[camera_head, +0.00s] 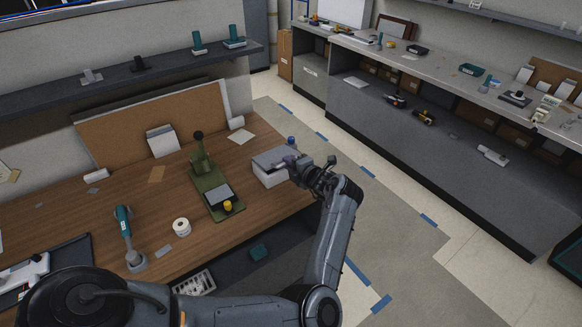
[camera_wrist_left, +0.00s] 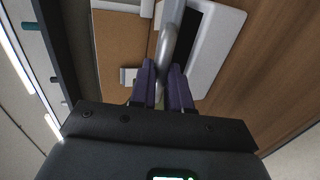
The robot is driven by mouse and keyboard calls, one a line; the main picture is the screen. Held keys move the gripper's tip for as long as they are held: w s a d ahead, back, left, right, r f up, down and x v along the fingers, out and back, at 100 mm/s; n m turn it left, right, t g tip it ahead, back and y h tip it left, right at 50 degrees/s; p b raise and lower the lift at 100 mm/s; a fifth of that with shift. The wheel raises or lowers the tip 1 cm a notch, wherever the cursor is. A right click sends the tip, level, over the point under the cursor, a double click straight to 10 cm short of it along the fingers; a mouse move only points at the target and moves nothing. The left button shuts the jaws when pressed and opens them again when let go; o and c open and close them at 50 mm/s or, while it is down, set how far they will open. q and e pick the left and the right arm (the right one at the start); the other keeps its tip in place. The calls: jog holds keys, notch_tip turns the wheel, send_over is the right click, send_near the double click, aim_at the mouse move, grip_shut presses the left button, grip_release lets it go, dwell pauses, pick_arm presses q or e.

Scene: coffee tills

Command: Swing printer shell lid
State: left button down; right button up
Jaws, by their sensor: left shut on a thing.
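The printer (camera_head: 268,179) is a white box with a grey shell lid (camera_head: 272,157) on top, at the right end of the wooden bench in the head view. My left gripper (camera_head: 291,162) is at the printer's right side, level with the lid. In the left wrist view its two dark fingers (camera_wrist_left: 163,84) are shut on a curved grey bar (camera_wrist_left: 167,42), which looks like the lid's handle. A white rounded rim (camera_wrist_left: 219,50) with a dark opening lies beside the bar. I cannot tell how far the lid is raised. My right gripper is not in view.
A green press (camera_head: 202,165) stands left of the printer, with a label roll (camera_head: 181,227) and a teal handheld tool (camera_head: 124,222) nearer. A corkboard (camera_head: 150,125) leans behind. A long grey counter (camera_head: 440,70) runs along the right, across a clear aisle.

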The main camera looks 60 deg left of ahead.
pick_arm(q)
jog(key=shift+a+r, duration=0.1)
jog(key=shift+r, duration=0.1)
jog(key=shift+a+r+p, duration=0.2)
jog(key=shift+a+r, duration=0.2)
jog(key=shift+r, duration=0.3)
jog(key=shift+a+r+p, duration=0.2)
jog(key=shift+a+r, duration=0.15)
jog(key=shift+r, duration=0.35)
jog(key=shift+s+a+r, duration=0.1)
jog(key=shift+a+r, duration=1)
jog(key=shift+r, duration=0.15)
jog(key=shift+r, duration=0.1)
jog(key=shift+a+r, duration=0.45)
jog(key=shift+a, duration=0.25)
jog(key=shift+a+r, duration=0.45)
jog(key=shift+a, duration=0.2)
